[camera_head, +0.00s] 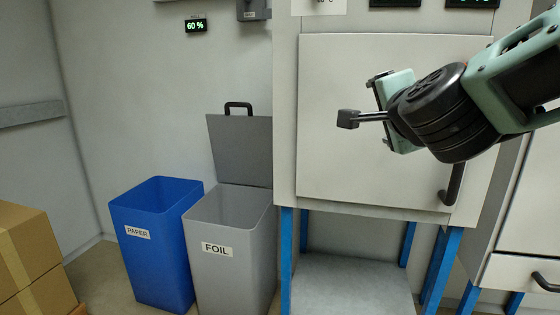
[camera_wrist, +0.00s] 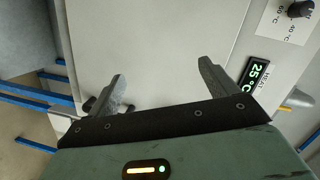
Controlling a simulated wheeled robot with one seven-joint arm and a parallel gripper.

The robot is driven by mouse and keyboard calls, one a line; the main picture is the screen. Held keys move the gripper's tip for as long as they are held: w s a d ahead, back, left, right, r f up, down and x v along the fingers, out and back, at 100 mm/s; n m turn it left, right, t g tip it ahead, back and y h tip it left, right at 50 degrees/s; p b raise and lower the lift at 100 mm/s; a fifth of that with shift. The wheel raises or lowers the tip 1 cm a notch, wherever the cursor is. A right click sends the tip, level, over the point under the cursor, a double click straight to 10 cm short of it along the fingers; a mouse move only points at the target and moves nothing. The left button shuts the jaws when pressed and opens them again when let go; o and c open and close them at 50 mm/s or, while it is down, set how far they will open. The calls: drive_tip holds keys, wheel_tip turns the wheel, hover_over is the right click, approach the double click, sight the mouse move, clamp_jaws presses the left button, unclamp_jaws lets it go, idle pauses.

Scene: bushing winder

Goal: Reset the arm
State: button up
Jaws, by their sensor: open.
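My gripper (camera_head: 362,100) is held up in front of the closed door (camera_head: 340,165) of a pale cabinet, at the right of the head view. In the wrist view my gripper (camera_wrist: 163,86) shows two grey fingers spread wide apart, with nothing between them. Behind them is a plain pale panel (camera_wrist: 165,40). The arm reaches in from the upper right of the head view and covers part of the door.
A dark door handle (camera_head: 453,185) sits at the lower right of the door. A blue PAPER bin (camera_head: 150,260) and a grey FOIL bin (camera_head: 225,275) with its lid (camera_head: 240,150) raised stand left of the cabinet. Cardboard boxes (camera_head: 30,250) are at far left.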

drive_tip(key=s+a+f+n+g+y, duration=0.7)
drive_tip(key=s+a+f+n+g, duration=0.2)
drive_tip(key=s+a+f+n, duration=0.5)
drive_tip(key=s+d+f+n+g+h, duration=0.3)
drive_tip(key=s+d+f+n+g, duration=0.15)
drive_tip(key=s+f, duration=0.2)
drive_tip(key=s+d+f+n+g+h, duration=0.25)
drive_tip(key=s+d+f+n, duration=0.25)
drive_tip(key=s, duration=0.3)
wheel_tip(320, 180, up, 15)
drive_tip(key=p, duration=1.4)
drive_tip(key=shift+w+a+m+y+p, duration=0.2)
drive_tip(key=shift+a+m+y+p, duration=0.15)
drive_tip(key=shift+p, duration=0.05)
